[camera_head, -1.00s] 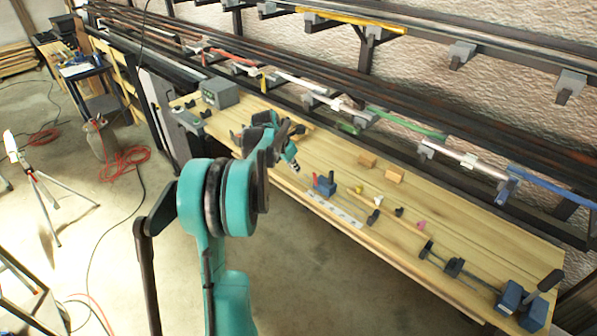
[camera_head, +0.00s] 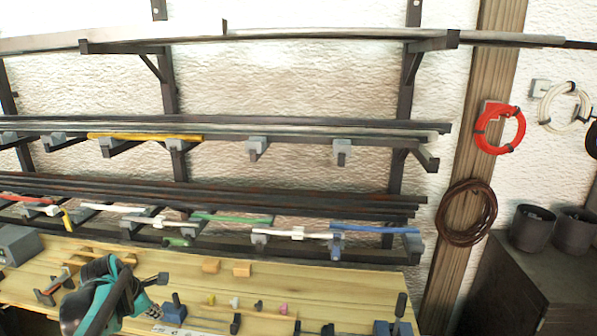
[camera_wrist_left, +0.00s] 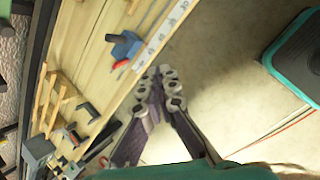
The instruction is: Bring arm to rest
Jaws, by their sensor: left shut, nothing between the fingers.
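My left arm (camera_head: 108,295), teal and dark, shows at the bottom left of the head view, over the front part of the wooden workbench (camera_head: 345,290). Its gripper is small and partly hidden there. In the left wrist view my left gripper (camera_wrist_left: 162,74) has its fingertips together, with nothing between them. It appears above the bench's front edge, beside a white ruled strip (camera_wrist_left: 163,32), with concrete floor behind. I cannot tell its exact height. My right gripper is in neither current view.
A blue-and-black tool (camera_head: 174,309) and small wooden blocks (camera_head: 242,269) stand on the bench. Racks with long bars (camera_head: 250,126) line the wall behind. A dark cabinet (camera_head: 530,285) stands at the right. The wrist view shows open floor (camera_wrist_left: 230,90) beside the bench.

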